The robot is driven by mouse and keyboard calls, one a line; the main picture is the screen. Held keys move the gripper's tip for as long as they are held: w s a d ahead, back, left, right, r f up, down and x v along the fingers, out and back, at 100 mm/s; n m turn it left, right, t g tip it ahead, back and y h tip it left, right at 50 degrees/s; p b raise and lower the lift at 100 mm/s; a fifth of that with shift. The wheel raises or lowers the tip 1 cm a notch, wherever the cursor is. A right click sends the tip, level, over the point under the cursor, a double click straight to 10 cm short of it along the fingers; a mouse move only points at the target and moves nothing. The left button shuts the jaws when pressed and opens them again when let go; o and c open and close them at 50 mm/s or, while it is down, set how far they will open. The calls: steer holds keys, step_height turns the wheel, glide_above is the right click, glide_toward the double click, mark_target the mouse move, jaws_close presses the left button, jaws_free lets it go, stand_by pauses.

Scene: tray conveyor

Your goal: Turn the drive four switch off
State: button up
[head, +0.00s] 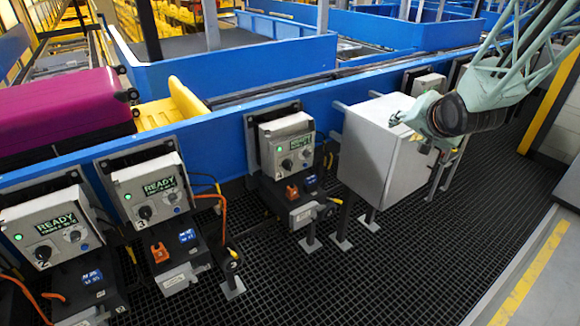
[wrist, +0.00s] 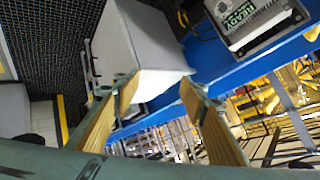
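The drive box third from the left (head: 287,143), right of the one marked 3, has a grey panel with a small green display, a black rotary switch (head: 287,164) and a round light beside it. Its number is too small to read, and so is the switch's exact setting.
The large grey cabinet (head: 375,150) stands right of the box, close to my gripper. Drive boxes marked 3 (head: 152,195) and 2 (head: 52,232) read READY at the left. Blue conveyor rails (head: 220,130) run behind. The dark grid floor (head: 400,265) in front is clear.

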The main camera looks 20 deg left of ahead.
steer(key=w+a+f+y+p, duration=0.2)
steer(key=w+a+f+y, duration=0.1)
steer(key=w+a+f, duration=0.5)
steer(key=m+y+p, duration=0.4)
steer(key=y+p, duration=0.2)
steer(key=y, duration=0.2)
glide_toward(290, 171)
steer(key=shift+s+d+r, duration=0.2)
steer(key=shift+s+d, duration=0.05)
steer(key=shift+d, duration=0.25)
steer(key=shift+s+d+r, duration=0.25)
steer(key=shift+d, duration=0.25)
steer(key=shift+s+d+r, duration=0.2)
steer(key=shift+s+d, duration=0.05)
steer(key=shift+d, duration=0.2)
steer(key=shift+a, duration=0.1)
steer(key=shift+r+b+x, duration=0.2)
steer(key=shift+b+x, duration=0.1)
steer(key=shift+x, duration=6.5)
steer(key=shift+c, duration=0.6)
